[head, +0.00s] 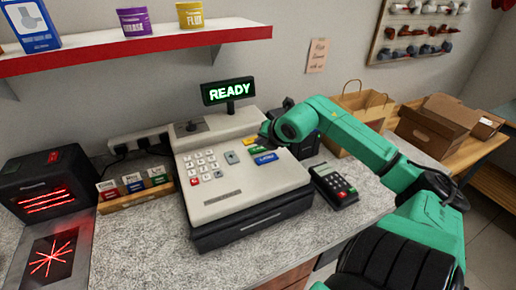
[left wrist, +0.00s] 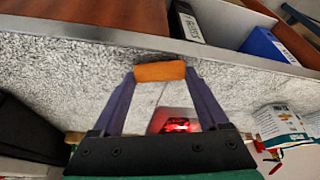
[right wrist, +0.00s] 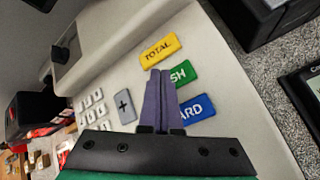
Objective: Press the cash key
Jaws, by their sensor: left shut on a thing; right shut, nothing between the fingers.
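The cash register (head: 215,205) stands on the counter, its display (head: 228,91) reading READY. In the right wrist view the green cash key (right wrist: 183,74), showing only "SH", lies between the yellow TOTAL key (right wrist: 160,50) and the blue card key (right wrist: 197,109). My right gripper (right wrist: 160,72) is shut and empty. Its fingertips overlap the left part of the cash key; I cannot tell whether they touch it. In the head view it is over the key area, partly hidden by its own arm. My left gripper (left wrist: 160,72) is shut on an orange block (left wrist: 160,71).
A card terminal (head: 335,185) lies right of the register. A holder with several small boxes (head: 135,186) and a black device with red lights (head: 45,185) stand to the left. A paper bag (head: 355,108) is behind my right arm. A red-edged shelf (head: 130,48) hangs above.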

